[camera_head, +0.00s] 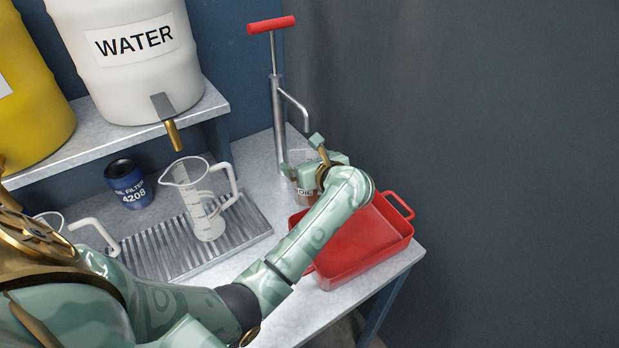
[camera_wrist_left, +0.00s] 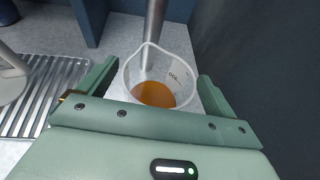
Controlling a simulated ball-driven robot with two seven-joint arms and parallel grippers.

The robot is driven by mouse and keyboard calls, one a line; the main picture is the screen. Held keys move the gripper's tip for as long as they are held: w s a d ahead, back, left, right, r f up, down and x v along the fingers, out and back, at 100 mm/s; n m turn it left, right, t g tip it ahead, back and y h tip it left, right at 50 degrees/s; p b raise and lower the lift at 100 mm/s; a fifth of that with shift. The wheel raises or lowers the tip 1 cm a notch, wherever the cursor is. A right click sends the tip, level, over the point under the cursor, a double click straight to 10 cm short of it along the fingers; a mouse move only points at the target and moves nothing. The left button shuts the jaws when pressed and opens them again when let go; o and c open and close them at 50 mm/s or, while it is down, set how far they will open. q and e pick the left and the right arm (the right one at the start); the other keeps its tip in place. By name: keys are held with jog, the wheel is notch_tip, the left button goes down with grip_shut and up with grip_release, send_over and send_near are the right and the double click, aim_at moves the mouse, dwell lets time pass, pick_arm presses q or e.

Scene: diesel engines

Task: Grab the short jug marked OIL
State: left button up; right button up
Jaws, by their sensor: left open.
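The short jug marked OIL (camera_head: 305,190) stands on the grey counter below the spout of the hand pump, at the back right. It is clear and partly hidden behind my left gripper (camera_head: 322,160). In the left wrist view the jug (camera_wrist_left: 160,78) holds amber liquid and shows measuring marks. In that view the fingers of my left gripper (camera_wrist_left: 152,88) are apart, one on each side of the jug. Whether they touch it I cannot tell. My right gripper is not in view.
A red tray (camera_head: 362,245) sits on the counter right beside my arm. The pump (camera_head: 277,110) rises behind the jug. A taller clear jug (camera_head: 205,205) stands on a ribbed drip tray (camera_head: 160,255), near a blue oil filter (camera_head: 127,186). A white WATER barrel (camera_head: 140,75) is on the shelf.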

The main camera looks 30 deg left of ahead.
pick_arm(q)
jog(key=shift+s+d+r, duration=0.15)
jog(key=shift+s+r, duration=0.05)
jog(key=shift+s+d+r, duration=0.15)
jog(key=c, duration=1.7)
